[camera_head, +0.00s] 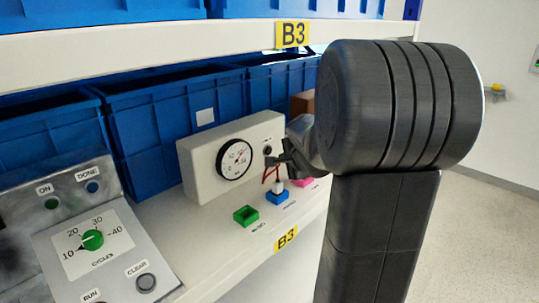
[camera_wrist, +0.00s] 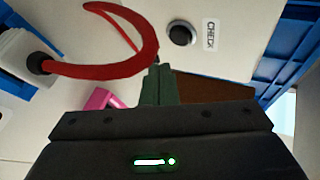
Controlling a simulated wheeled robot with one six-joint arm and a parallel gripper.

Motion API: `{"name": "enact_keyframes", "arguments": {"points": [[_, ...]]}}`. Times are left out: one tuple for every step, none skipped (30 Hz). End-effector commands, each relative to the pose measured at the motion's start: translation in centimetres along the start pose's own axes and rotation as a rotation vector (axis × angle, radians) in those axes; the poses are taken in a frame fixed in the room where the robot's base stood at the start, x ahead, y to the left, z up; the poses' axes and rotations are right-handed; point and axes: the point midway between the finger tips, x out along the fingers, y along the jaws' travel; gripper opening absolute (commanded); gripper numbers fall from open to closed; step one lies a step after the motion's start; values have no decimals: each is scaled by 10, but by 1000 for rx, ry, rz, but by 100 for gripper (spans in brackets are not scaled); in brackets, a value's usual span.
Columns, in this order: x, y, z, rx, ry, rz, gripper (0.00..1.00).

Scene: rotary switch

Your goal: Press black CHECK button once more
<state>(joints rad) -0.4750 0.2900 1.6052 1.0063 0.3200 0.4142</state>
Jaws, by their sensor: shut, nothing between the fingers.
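The black CHECK button (camera_wrist: 182,35) is round with a pale rim, on a white panel beside its CHECK label (camera_wrist: 210,34) in the wrist view. In the head view the button (camera_head: 267,150) is a small dark spot on the right of the white gauge box (camera_head: 205,185). My gripper (camera_head: 273,161) is shut and empty just in front of that box, near the button. In the wrist view its fingertips (camera_wrist: 158,70) are below and slightly left of the button in the picture. The button shows uncovered there; I cannot tell the exact gap.
A red cable (camera_wrist: 118,70) loops close to the fingers on the left. A blue block (camera_head: 277,197), a green block (camera_head: 246,215) and a pink block (camera_head: 304,182) sit on the shelf. A cycles panel (camera_head: 105,245) stands at left; blue bins (camera_head: 150,125) stand behind.

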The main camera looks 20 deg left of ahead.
Motion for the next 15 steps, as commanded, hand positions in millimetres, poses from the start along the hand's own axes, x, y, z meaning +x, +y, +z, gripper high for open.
{"name": "enact_keyframes", "arguments": {"points": [[-3, 5, -3, 1, 2, -1, 0], [-6, 6, -4, 1, 2, -1, 0], [-9, 7, -6, 1, 2, -1, 0], [-11, 9, -7, 1, 2, -1, 0], [-13, 10, -8, 1, 1, 0, 0], [-16, 11, -10, 1, 1, 0, 0], [-18, 12, -10, 1, 2, 0, 0], [-19, 12, -11, 1, 2, 0, 0], [-20, 12, -12, 1, 1, -1, 0], [-21, 12, -12, 1, 1, -1, 0], [-22, 12, -12, 1, 1, 0, 0], [-22, 12, -12, 1, 0, 0, 0], [-22, 12, -12, 1, 0, 0, 0], [-22, 12, -12, 0, 0, 0, 0], [-22, 12, -12, 0, 0, 0, 0]]}}
